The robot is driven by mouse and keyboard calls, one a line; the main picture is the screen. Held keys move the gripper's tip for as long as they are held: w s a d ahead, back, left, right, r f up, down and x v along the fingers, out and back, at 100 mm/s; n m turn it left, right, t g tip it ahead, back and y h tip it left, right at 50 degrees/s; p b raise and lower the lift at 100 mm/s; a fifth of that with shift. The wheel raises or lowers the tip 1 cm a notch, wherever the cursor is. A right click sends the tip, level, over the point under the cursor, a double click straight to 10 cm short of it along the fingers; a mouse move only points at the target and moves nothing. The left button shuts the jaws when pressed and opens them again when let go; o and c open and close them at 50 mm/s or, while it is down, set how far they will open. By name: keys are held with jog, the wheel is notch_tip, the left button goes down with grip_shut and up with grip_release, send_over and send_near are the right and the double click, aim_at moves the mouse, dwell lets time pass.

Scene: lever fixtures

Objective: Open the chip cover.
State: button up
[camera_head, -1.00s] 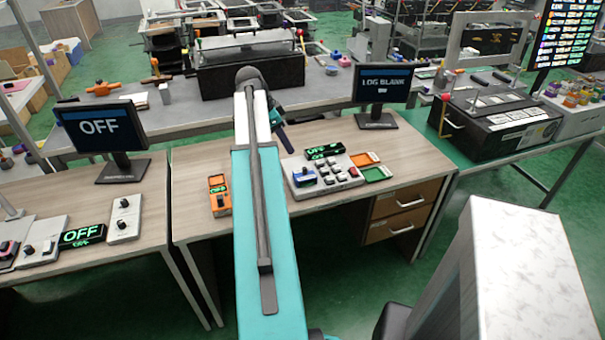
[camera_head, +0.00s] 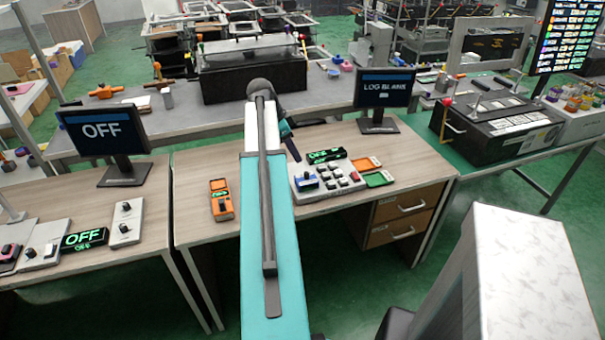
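No part is clearly recognisable as the chip cover at this size. My gripper (camera_head: 291,150) is a dark shape just behind the panel's left end, apart from the blue part as far as I see. Its fingers cannot be made out.
An orange handheld device (camera_head: 221,200) lies left of my teal arm. A monitor (camera_head: 384,89) stands at the desk's back right, another monitor reading OFF (camera_head: 103,132) on the left desk. A black case (camera_head: 495,125) stands on the right table.

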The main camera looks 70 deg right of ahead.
aim_at(306, 173)
jog(key=shift+p+x, duration=1.15)
jog(key=shift+x, duration=4.15)
grip_shut()
